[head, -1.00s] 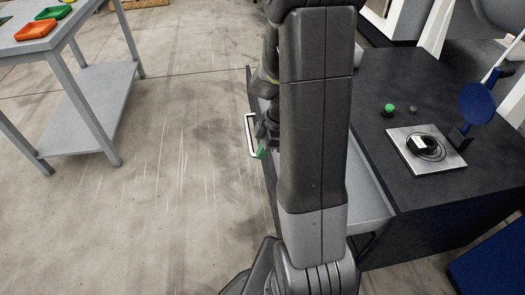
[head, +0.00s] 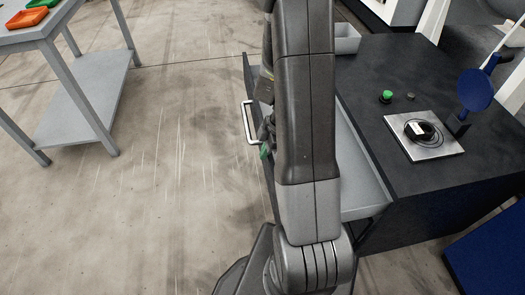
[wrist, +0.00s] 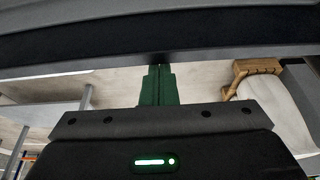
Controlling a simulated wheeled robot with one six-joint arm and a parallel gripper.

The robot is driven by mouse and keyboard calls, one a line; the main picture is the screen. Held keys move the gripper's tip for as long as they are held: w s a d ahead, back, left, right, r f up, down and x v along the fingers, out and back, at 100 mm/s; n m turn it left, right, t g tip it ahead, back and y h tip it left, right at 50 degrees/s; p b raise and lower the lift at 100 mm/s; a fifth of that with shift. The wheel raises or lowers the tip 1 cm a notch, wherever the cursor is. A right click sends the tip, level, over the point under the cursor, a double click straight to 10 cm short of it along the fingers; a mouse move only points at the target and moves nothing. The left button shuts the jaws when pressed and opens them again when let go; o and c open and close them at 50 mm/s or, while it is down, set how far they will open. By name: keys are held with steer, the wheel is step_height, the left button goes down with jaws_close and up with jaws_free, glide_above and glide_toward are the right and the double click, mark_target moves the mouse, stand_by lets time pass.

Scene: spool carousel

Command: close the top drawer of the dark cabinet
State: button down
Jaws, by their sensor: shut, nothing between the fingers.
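The dark cabinet (head: 440,115) stands at the right in the head view. Its top drawer (head: 358,165) is pulled out to the left, with the light grey interior showing. The drawer's pale handle (head: 248,122) sits on the outer front panel. My gripper (head: 265,150) is beside that front, just below and right of the handle in the picture; my arm hides much of the drawer. In the wrist view my green fingers (wrist: 157,86) are shut and empty. Their tips are at a dark horizontal panel (wrist: 160,45), probably the drawer front; I cannot tell whether they touch it.
On the cabinet top are a green button (head: 386,97), a metal plate with a black round part (head: 437,148) and a blue disc (head: 476,91). A grey bin (head: 347,40) is behind my arm. A grey table (head: 85,30) stands at left; floor between is clear.

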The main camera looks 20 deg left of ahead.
steer(key=shift+w+d+f+b, duration=0.1)
steer(key=shift+w+d+b, duration=0.15)
steer(key=shift+d+b, duration=0.15)
steer(key=w+d+b, duration=0.3)
steer(key=w+d, duration=0.4)
steer(key=d, duration=0.4)
steer(key=w+d+b, duration=0.3)
steer(key=w+d, duration=0.4)
steer(key=d, duration=0.5)
steer(key=shift+w+d, duration=0.15)
